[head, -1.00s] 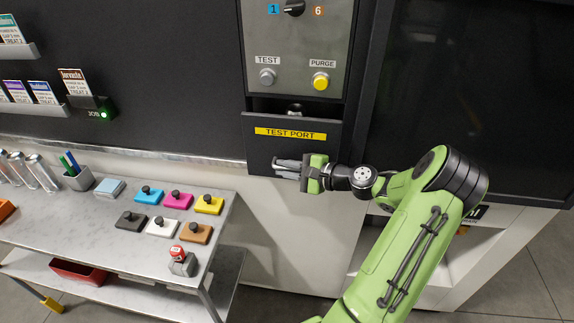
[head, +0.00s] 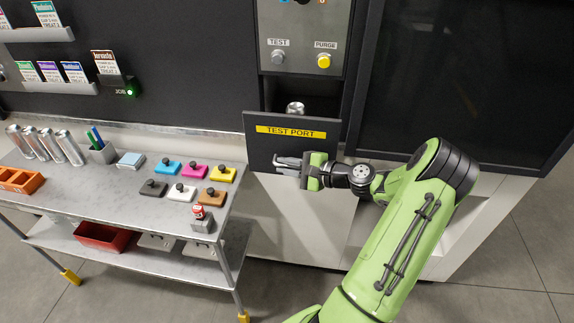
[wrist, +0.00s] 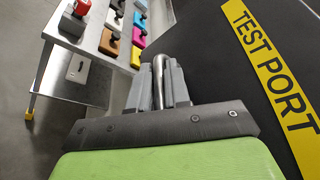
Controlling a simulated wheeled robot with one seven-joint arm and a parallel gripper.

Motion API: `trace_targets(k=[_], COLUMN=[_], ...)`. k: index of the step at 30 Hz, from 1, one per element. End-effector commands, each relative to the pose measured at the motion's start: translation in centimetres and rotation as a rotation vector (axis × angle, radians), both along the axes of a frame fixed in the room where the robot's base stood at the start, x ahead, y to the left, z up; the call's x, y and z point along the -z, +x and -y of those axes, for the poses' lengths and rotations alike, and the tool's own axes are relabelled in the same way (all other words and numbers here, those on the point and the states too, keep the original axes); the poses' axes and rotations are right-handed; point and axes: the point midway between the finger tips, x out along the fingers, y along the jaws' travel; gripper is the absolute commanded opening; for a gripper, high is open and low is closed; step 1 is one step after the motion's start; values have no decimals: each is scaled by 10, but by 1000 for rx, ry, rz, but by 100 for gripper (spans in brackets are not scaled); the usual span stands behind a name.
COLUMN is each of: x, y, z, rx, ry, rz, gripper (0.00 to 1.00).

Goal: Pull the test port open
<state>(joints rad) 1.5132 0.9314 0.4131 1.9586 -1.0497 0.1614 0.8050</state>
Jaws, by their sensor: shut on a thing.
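The test port (head: 270,142) is a dark drawer-like front with a yellow TEST PORT label (head: 291,131). It stands out from the machine, with an open gap above it. A metal round part (head: 295,107) shows in the dark recess behind it. My gripper (head: 281,161) is at the lower part of the front, shut on its handle. In the wrist view the metal bar handle (wrist: 158,72) runs between the grey fingers (wrist: 157,88), and the yellow label lies to the right.
A grey TEST button (head: 278,57) and yellow PURGE button (head: 323,61) sit above. A metal cart (head: 130,195) at left carries coloured stamp pads, cans, a pen cup and a red-topped stamp (head: 199,212). Its right edge is near the port. Floor at lower right is clear.

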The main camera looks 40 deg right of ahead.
Motion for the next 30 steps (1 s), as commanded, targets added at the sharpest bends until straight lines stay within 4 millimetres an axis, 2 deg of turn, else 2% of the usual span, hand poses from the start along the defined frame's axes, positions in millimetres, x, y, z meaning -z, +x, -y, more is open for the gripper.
trace_targets(k=[11, 12, 22, 26, 30], x=[0, 0, -1, -5, -13], y=[0, 0, -3, -24, -61], z=[0, 0, 2, 9, 22], rx=[1, 1, 1, 5, 7], ry=[0, 0, 0, 0, -2], rz=[0, 0, 0, -1, -1], gripper=[0, 21, 23, 23, 23])
